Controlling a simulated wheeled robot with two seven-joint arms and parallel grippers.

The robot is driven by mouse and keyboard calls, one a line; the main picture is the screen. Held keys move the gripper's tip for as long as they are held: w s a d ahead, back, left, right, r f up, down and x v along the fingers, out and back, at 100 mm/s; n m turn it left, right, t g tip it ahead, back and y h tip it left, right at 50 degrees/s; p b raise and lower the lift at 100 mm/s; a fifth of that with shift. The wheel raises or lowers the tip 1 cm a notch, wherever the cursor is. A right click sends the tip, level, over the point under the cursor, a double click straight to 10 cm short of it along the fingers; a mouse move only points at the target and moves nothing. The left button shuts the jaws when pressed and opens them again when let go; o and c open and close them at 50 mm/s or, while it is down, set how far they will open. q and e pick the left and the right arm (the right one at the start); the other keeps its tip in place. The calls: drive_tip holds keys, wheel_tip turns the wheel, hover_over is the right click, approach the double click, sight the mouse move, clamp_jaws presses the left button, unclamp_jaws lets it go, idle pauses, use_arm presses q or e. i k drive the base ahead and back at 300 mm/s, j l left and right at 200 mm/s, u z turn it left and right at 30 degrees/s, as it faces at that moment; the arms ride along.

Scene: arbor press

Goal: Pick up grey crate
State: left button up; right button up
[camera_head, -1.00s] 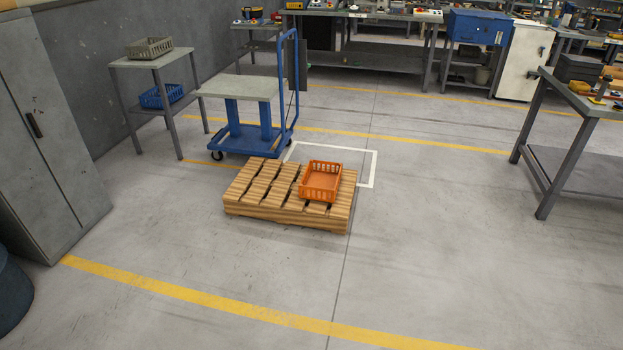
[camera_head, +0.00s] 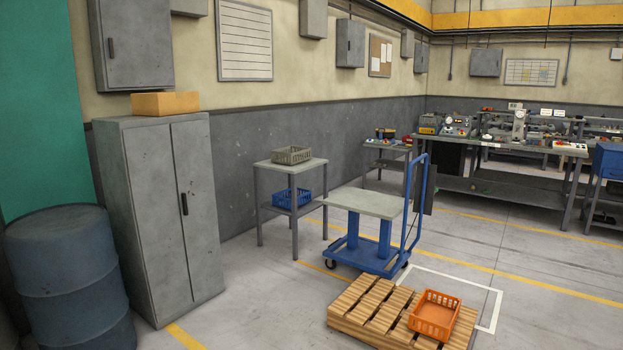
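The grey crate (camera_head: 291,155) is a small, open, slatted box. It sits upright on the top of a small grey side table (camera_head: 262,164) against the wall, left of the middle of the head view. A blue crate (camera_head: 292,198) sits on the lower shelf of the same table, below the grey one. Neither of my grippers shows in the head view, and nothing touches the grey crate.
A blue lift cart (camera_head: 375,258) with a grey top stands right of the table. A wooden pallet (camera_head: 360,310) holds an orange crate (camera_head: 434,314) in front. A grey cabinet (camera_head: 160,215) and blue drum (camera_head: 68,285) stand left. Floor before the table is clear.

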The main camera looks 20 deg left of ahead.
sight(288, 158)
drive_tip(key=i+j+u, duration=0.65)
drive_tip(key=i, duration=0.25)
drive_tip(key=i+j+u, duration=0.1)
drive_tip(key=i+u, duration=0.2)
drive_tip(key=i, duration=0.2)
drive_tip(key=i+u, duration=0.2)
drive_tip(key=i, duration=1.75)
drive_tip(key=i+z, duration=0.15)
drive_tip(key=i, duration=0.5)
drive_tip(key=i+j+z, duration=0.15)
drive_tip(key=i, duration=0.5)
drive_tip(key=i+j+z, duration=0.1)
drive_tip(key=i, duration=0.5)
drive_tip(key=i+l+z, duration=0.1)
drive_tip(key=i+z, duration=0.4)
drive_tip(key=i, duration=0.35)
drive_tip(key=i+j+z, duration=0.25)
drive_tip(key=i+z, duration=0.25)
drive_tip(key=i, duration=0.3)
